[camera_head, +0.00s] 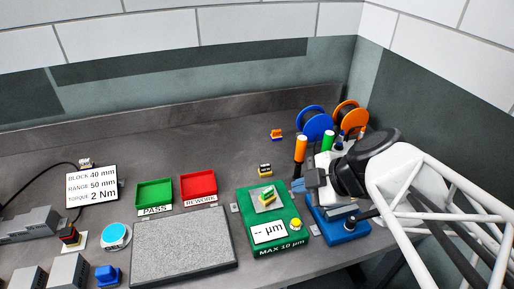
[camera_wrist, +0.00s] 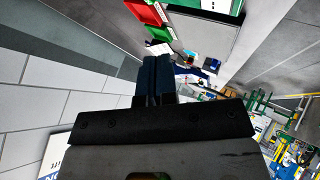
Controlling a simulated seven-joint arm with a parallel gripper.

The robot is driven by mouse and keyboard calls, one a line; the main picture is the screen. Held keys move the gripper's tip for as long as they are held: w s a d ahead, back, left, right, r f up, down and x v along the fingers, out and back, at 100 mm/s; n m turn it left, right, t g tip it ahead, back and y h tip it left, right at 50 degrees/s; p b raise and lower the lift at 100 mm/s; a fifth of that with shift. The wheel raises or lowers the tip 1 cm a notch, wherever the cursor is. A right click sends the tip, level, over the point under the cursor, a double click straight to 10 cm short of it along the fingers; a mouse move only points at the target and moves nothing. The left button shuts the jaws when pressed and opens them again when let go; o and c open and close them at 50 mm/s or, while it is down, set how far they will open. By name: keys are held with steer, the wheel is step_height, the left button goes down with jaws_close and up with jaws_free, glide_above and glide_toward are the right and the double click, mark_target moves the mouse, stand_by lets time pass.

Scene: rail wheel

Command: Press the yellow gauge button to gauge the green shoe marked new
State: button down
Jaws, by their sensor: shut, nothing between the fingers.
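The green gauge board (camera_head: 247,236) lies right of centre, labelled MAX 10 µm, and its display (camera_head: 269,232) reads "-- µm". The round yellow gauge button (camera_head: 296,224) sits on its right side, uncovered. A small green and yellow shoe (camera_head: 267,195) rests on the board's grey plate; I cannot read any marking on it. My gripper (camera_head: 298,186) is just right of the board's back edge, up and apart from the button. In the wrist view my gripper (camera_wrist: 158,62) has its dark fingers together, with nothing between them.
A black and yellow block (camera_head: 264,169) stands behind the board. Green PASS (camera_head: 154,194) and red REWORK (camera_head: 198,185) trays and a grey slab (camera_head: 185,244) lie left. A blue base (camera_head: 343,229), upright orange (camera_head: 301,148) and green (camera_head: 327,141) cylinders and spools (camera_head: 317,124) crowd the right.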

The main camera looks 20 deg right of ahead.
mark_target(296, 224)
steer(key=shift+f, duration=0.1)
stand_by(0.3)
steer(key=shift+f, duration=4.3)
steer(key=shift+f, duration=0.8)
steer(key=shift+s+a+f, duration=0.1)
steer(key=shift+s+f, duration=0.1)
steer(key=shift+f, duration=0.55)
stand_by(0.5)
steer(key=shift+r, duration=0.15)
steer(key=shift+w+r, duration=0.1)
steer(key=shift+r, duration=1)
